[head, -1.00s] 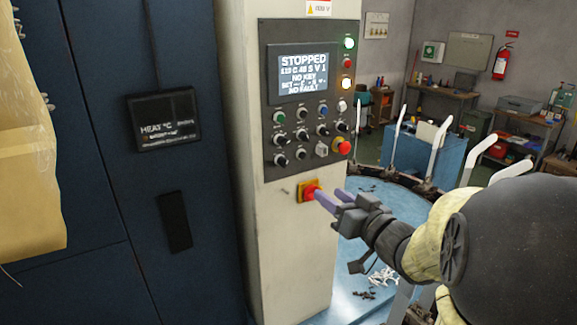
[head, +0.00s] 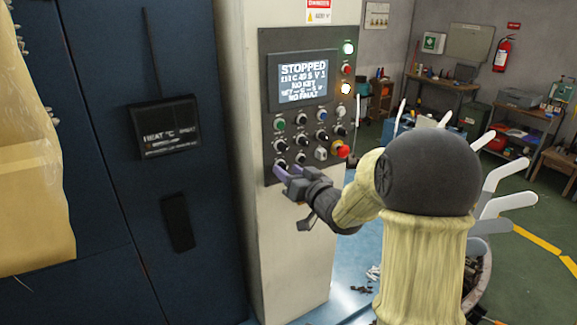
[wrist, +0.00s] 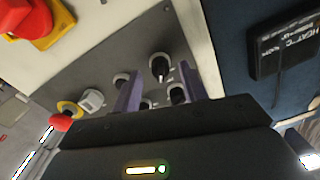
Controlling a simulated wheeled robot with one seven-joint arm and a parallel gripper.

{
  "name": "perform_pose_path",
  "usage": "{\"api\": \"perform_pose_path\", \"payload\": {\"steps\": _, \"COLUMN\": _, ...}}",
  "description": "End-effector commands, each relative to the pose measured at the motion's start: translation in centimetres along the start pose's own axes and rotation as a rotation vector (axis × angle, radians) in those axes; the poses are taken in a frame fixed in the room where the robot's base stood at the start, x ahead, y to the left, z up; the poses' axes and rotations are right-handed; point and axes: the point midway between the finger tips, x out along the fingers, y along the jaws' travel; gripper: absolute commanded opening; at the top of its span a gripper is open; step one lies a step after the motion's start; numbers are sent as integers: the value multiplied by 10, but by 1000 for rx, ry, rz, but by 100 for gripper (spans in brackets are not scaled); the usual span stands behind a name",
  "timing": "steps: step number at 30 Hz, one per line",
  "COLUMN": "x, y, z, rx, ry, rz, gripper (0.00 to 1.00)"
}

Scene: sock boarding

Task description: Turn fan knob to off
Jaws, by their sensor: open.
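The control panel (head: 268,92) on the white column carries rows of small black knobs. Their labels are too small to read, so I cannot tell which is the fan knob. My gripper (head: 286,171) is at the panel's lower left corner, its two purple fingers apart. In the wrist view a black knob (wrist: 159,66) with a white mark shows between the fingertips, and another dark knob (wrist: 177,95) is close to the right finger. I cannot tell whether the fingers touch either knob. The lowest left knob in the head view is partly hidden by the fingers.
A red emergency button (head: 341,151) is at the panel's lower right. The panel's screen (head: 304,79) reads STOPPED. A larger red button on a yellow plate (wrist: 38,18) shows in the wrist view. Dark blue cabinet doors (head: 110,230) stand to the left.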

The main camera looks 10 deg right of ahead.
Motion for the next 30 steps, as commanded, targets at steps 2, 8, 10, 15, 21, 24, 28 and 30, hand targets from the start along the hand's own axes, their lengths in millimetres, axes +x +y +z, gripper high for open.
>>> {"api": "perform_pose_path", "payload": {"steps": 2, "x": 6, "y": 0, "z": -1, "rx": 2, "ry": 0, "rz": 0, "gripper": 43}}
{"api": "perform_pose_path", "payload": {"steps": 8, "x": 9, "y": 1, "z": 0, "rx": 1, "ry": 1, "rz": 3, "gripper": 43}}
{"api": "perform_pose_path", "payload": {"steps": 10, "x": 9, "y": 0, "z": 0, "rx": 0, "ry": 0, "rz": 1, "gripper": 43}}
{"api": "perform_pose_path", "payload": {"steps": 15, "x": 10, "y": -3, "z": 1, "rx": 0, "ry": -1, "rz": -4, "gripper": 20}}
{"api": "perform_pose_path", "payload": {"steps": 21, "x": 10, "y": -2, "z": 2, "rx": 0, "ry": -2, "rz": -4, "gripper": 0}}
{"api": "perform_pose_path", "payload": {"steps": 24, "x": 10, "y": -2, "z": 2, "rx": -3, "ry": -2, "rz": -3, "gripper": 0}}
{"api": "perform_pose_path", "payload": {"steps": 28, "x": 9, "y": -1, "z": 3, "rx": -20, "ry": -3, "rz": -2, "gripper": 0}}
{"api": "perform_pose_path", "payload": {"steps": 30, "x": 9, "y": -1, "z": 4, "rx": -37, "ry": -4, "rz": -1, "gripper": 0}}
